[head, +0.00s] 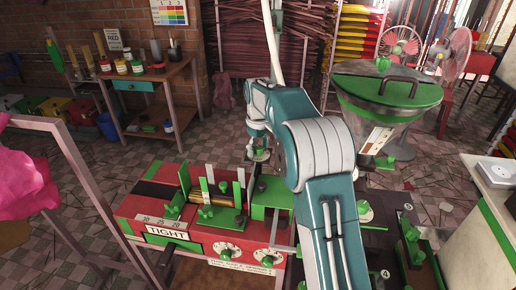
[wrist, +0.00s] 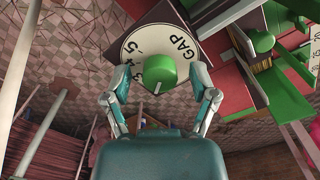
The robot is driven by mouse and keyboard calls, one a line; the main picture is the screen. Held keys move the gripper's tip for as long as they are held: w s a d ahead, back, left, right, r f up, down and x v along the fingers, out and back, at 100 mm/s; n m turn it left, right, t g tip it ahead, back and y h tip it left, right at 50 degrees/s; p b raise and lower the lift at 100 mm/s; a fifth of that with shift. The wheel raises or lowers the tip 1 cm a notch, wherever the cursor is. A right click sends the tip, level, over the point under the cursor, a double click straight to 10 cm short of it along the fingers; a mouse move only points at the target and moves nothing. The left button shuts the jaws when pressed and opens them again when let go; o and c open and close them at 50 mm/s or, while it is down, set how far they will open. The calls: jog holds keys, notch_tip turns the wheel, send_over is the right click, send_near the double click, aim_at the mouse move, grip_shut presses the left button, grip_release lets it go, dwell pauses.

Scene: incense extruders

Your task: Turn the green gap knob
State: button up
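The green gap knob (wrist: 160,70) sits on a white round dial (wrist: 137,45) marked GAP with numbers, in the upper middle of the wrist view. A pale pointer line shows on the knob's lower edge. My gripper (wrist: 160,84) is open, with one finger on each side of the knob. Gaps show between both fingertips and the knob, over the dial's lower edge. In the head view my gripper (head: 258,148) hangs behind the red and green machine (head: 195,225). There its fingers are too small to read, and I cannot clearly make out the gap knob.
Two other white dials with green knobs are on the machine's front, the left one (head: 228,252) near a TIGHT label (head: 167,236). A green-lidded hopper (head: 388,88) stands right of my arm. A wooden bench (head: 150,82) with bottles is at the back left.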

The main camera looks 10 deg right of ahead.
aim_at(258, 147)
jog(key=shift+r, duration=0.15)
notch_tip(258, 147, up, 12)
jog(key=shift+f, duration=0.2)
dwell(0.4)
